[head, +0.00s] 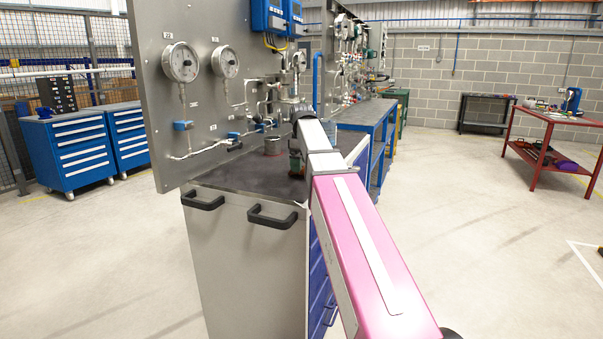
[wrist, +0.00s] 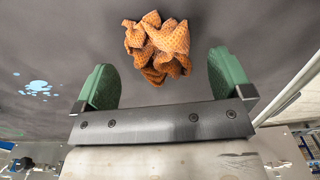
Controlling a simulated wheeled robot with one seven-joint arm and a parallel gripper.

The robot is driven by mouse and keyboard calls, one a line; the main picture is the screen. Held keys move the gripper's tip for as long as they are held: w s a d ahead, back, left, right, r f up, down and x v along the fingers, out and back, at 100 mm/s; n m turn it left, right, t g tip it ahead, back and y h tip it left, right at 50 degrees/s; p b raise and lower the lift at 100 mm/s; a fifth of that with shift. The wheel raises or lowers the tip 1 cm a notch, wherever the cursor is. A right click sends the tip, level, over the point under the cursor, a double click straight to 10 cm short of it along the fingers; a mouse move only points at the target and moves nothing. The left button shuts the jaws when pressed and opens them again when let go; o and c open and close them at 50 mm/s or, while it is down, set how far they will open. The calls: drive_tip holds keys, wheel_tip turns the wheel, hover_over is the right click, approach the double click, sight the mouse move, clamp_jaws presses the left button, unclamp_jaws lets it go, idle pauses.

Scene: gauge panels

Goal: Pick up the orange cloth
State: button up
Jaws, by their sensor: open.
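The orange cloth (wrist: 158,45) is a crumpled, dimpled bundle on the dark grey worktop in the wrist view. My gripper (wrist: 163,76) is open, with its green fingers set wide apart. The cloth lies just beyond the fingertips, roughly centred between them, and neither finger is seen touching it. In the head view my gripper (head: 296,163) is a small green shape over the worktop, partly hidden by my arm. The cloth cannot be made out in the head view.
The worktop (head: 235,175) tops a grey cabinet with black handles. A grey gauge panel (head: 200,110) stands along its left side. A pale blue splash (wrist: 38,88) marks the worktop left of my gripper.

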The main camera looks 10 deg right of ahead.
wheel_tip(320, 180, down, 2)
drive_tip(key=shift+f, duration=0.2)
drive_tip(key=c, duration=1)
drive_tip(key=shift+r, duration=0.15)
wheel_tip(320, 180, up, 4)
drive_tip(key=shift+w+f, duration=0.1)
drive_tip(key=s+a+r, duration=0.2)
drive_tip(key=a, duration=0.1)
drive_tip(key=s+a+r, duration=0.2)
drive_tip(key=a, duration=0.1)
drive_tip(key=s+a+r, duration=0.2)
drive_tip(key=a+r, duration=0.1)
drive_tip(key=a, duration=0.1)
drive_tip(key=shift+s, duration=0.1)
